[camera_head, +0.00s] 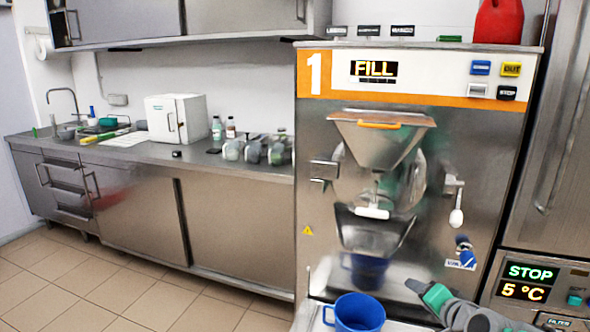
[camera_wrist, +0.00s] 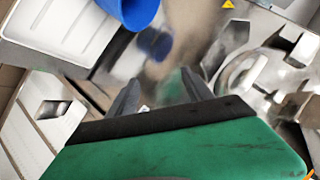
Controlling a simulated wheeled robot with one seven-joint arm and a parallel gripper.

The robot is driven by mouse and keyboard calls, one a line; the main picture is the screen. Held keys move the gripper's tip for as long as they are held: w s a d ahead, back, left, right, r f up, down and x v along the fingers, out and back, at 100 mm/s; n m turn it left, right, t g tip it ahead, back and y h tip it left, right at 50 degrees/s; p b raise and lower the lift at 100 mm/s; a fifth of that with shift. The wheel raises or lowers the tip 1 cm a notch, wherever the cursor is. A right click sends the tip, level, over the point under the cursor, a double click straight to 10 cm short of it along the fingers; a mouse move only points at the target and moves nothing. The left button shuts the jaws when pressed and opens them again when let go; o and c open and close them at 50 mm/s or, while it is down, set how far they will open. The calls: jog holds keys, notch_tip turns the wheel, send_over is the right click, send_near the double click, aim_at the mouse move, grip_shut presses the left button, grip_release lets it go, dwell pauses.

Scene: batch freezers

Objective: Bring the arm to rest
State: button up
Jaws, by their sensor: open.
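My gripper (camera_head: 428,291) is in front of the lower right of the batch freezer in the head view, with the arm reaching in from the bottom right. In the wrist view the two dark fingers of my gripper (camera_wrist: 158,92) stand apart with nothing between them. A blue jug (camera_head: 358,313) stands to the left of my gripper, apart from it. The jug also shows at the top of the wrist view (camera_wrist: 132,8).
The batch freezer (camera_head: 318,205) has a hopper (camera_head: 380,140), a spout and a "FILL" display. A "STOP 5 °C" panel (camera_head: 528,282) is at the right. A steel counter (camera_head: 230,160) with a white box (camera_head: 176,118) and jars runs left. The tiled floor at left is clear.

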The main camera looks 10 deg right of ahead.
jog(key=a+r+n+g+y+p, duration=0.1)
jog(key=a+r+n+g+p, duration=0.1)
jog(key=a, duration=0.4)
jog(key=a+r+n+g+y+p, duration=0.1)
jog(key=a+r+n+p, duration=0.15)
jog(key=a, duration=0.35)
jog(key=s+a+r+n+g+p, duration=0.4)
jog(key=s+a+n+g+p, duration=0.2)
jog(key=s+a, duration=0.7)
jog(key=shift+a+n+h+p, duration=0.3)
jog(key=shift+a+n+p, duration=0.35)
jog(key=shift+a, duration=0.2)
jog(key=shift+c, duration=0.5)
dwell(3.5)
